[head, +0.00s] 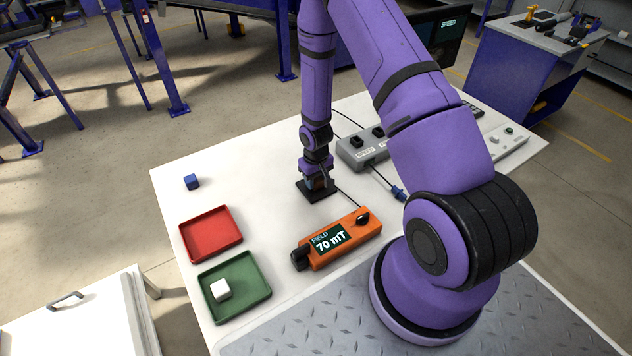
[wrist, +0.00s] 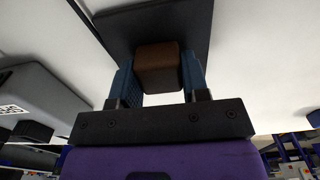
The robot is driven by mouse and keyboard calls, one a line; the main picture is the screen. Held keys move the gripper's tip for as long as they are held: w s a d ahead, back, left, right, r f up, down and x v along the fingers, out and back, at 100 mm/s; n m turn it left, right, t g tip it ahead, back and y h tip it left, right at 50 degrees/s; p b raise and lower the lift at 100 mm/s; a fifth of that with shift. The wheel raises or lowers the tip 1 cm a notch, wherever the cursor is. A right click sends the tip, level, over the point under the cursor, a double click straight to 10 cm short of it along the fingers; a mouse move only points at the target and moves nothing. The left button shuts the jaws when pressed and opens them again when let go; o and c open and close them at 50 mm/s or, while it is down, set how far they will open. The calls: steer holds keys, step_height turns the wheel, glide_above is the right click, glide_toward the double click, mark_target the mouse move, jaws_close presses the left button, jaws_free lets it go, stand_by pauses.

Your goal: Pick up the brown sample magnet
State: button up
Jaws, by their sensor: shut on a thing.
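The brown sample magnet (wrist: 158,66) shows in the wrist view between the two blue-grey fingers of my gripper (wrist: 158,78), which is shut on it. A flat black plate (wrist: 125,25) lies just beyond the magnet; I cannot tell whether they touch. In the head view my gripper (head: 317,182) points down at the black plate (head: 312,192) on the white table (head: 250,160). The magnet is hardly visible there, hidden by my gripper.
An orange field meter (head: 345,236) reading 70 mT lies near my gripper. A red tray (head: 211,216) and a green tray (head: 260,292) holding a white cube (head: 221,289) are at left. A blue cube (head: 192,181) and a grey control box (head: 352,153) stand farther back.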

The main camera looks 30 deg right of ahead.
step_height(320, 180, up, 10)
steer(key=shift+f, duration=0.1)
stand_by(0.6)
